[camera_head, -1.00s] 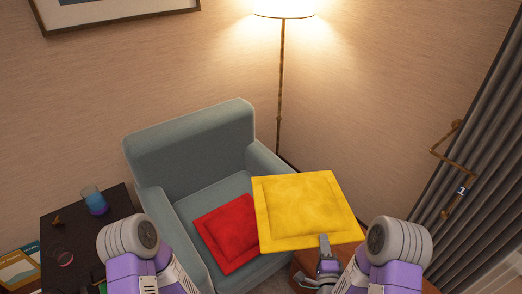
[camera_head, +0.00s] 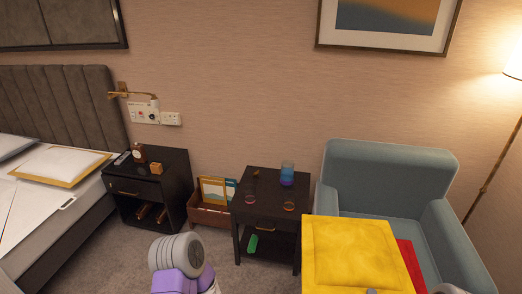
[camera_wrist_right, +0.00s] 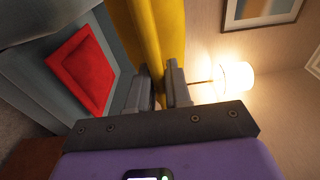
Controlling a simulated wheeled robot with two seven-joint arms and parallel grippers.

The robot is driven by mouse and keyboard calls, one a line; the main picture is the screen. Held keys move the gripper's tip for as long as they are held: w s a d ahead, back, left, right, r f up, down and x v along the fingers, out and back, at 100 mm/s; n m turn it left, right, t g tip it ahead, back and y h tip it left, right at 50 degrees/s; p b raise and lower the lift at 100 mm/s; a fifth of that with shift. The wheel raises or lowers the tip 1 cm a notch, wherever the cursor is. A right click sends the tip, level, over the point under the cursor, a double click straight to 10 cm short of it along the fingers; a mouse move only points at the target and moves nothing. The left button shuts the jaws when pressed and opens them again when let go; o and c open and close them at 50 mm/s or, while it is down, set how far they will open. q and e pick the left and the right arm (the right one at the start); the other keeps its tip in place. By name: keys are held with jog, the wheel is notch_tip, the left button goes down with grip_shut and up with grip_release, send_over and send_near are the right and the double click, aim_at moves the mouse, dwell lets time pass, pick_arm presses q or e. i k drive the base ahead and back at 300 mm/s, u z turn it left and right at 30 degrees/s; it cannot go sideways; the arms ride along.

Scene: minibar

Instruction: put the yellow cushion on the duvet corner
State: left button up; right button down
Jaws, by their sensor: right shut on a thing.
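The yellow cushion (camera_head: 355,250) is held up in front of the armchair at the lower right of the head view. My right gripper (camera_wrist_right: 158,88) is shut on the cushion's edge, which shows as a yellow band (camera_wrist_right: 155,30) in the right wrist view. In the head view only a bit of this gripper (camera_head: 371,291) shows at the bottom edge. The white bedding (camera_head: 38,205) on the bed lies at the far left of the head view; most of the bed, including any duvet corner, is cut off. My left gripper is out of view; only part of the left arm shows.
A red cushion (camera_wrist_right: 82,70) lies on the grey-blue armchair (camera_head: 390,170). A small dark table (camera_head: 262,212) with several glasses stands left of the chair. A black nightstand (camera_head: 150,185) stands beside the bed. Open carpet lies in front of the nightstand.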

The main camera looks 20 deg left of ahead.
aim_at(32, 204)
jog(key=u, duration=0.75)
jog(key=i, duration=1.2)
jog(key=u, duration=1.5)
jog(key=i, duration=1.8)
jog(key=u, duration=1)
jog(key=i, duration=1)
jog(key=u, duration=0.35)
